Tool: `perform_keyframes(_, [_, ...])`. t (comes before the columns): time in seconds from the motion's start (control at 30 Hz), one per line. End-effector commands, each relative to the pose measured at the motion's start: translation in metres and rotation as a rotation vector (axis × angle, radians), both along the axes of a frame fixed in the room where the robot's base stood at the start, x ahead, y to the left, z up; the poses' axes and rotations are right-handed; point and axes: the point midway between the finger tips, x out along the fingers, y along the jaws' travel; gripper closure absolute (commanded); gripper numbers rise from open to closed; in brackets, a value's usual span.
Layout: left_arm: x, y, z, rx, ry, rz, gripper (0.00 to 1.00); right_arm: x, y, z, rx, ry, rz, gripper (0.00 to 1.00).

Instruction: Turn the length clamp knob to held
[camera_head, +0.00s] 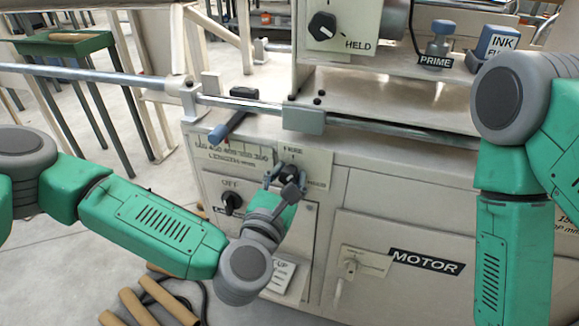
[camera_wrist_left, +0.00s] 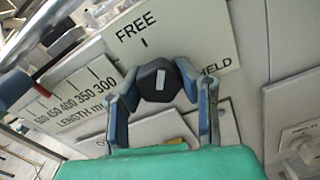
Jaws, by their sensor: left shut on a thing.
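The length clamp knob (camera_wrist_left: 159,82) is dark and faceted, with a white mark on its face. It sits on a white plate (camera_wrist_left: 208,43) lettered FREE at the top and HELD at the right. The white mark points up, roughly toward the FREE tick. My left gripper (camera_wrist_left: 160,88) is shut on the knob, one finger at each side. In the head view the knob (camera_head: 289,173) is partly hidden by my left gripper (camera_head: 285,179). My right arm shows at the right, but its gripper is out of view.
A length scale (camera_head: 232,156) with a blue-handled slider (camera_head: 222,131) lies left of the knob. An OFF knob (camera_head: 232,201) is below it. Another knob (camera_head: 322,25) marked HELD is higher up. Cardboard tubes (camera_head: 147,305) lie on the floor.

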Motion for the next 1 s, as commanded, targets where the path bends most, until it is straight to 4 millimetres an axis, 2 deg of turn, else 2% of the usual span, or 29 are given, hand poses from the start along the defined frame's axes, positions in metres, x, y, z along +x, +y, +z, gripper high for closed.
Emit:
perform_keyframes(0.1, [-0.001, -0.001, 0.003, 0.109, -0.033, -0.005, 1.0, 0.0, 0.0, 0.013, 0.0, 0.0, 0.0, 0.6])
perform_keyframes(1.0, [-0.003, -0.002, 0.001, 0.922, -0.295, -0.014, 1.0, 0.0, 0.0, 0.077, 0.0, 0.0, 0.0, 0.6])
